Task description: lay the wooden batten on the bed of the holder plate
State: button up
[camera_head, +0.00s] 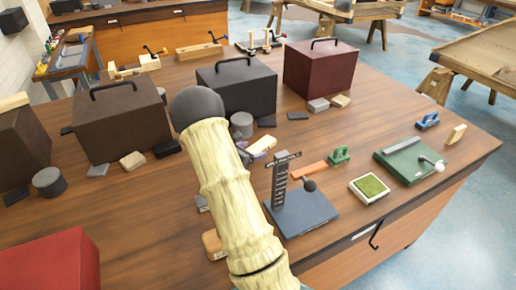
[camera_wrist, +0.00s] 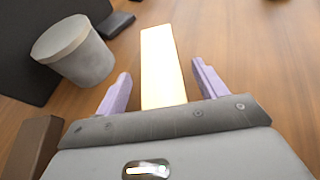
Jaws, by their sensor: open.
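The wooden batten (camera_wrist: 163,60) is a pale flat strip on the brown table, lying lengthwise between the two purple fingers in the wrist view. My gripper (camera_wrist: 161,76) is open, with a gap on each side of the batten. In the head view the batten (camera_head: 262,145) shows just beyond my gripper (camera_head: 245,153), which my arm partly hides. A green plate (camera_head: 405,166) with a grey bar and a white-tipped lever lies at the right; it looks like the holder plate. Its bed looks bare.
A blue-grey base (camera_head: 304,213) with an upright post stands right of my arm. A green-topped pad (camera_head: 369,189) and an orange strip (camera_head: 309,170) lie nearby. A grey cylinder (camera_head: 241,124) and a black box (camera_head: 238,88) stand behind the batten.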

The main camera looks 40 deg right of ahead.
jog(key=shift+w+d+f, duration=0.1)
jog(key=shift+d+f, duration=0.1)
jog(key=shift+d, duration=0.3)
jog(key=c, duration=1.2)
jog(key=shift+r, duration=0.1)
notch_tip(320, 180, up, 28)
jog(key=shift+p, duration=0.35)
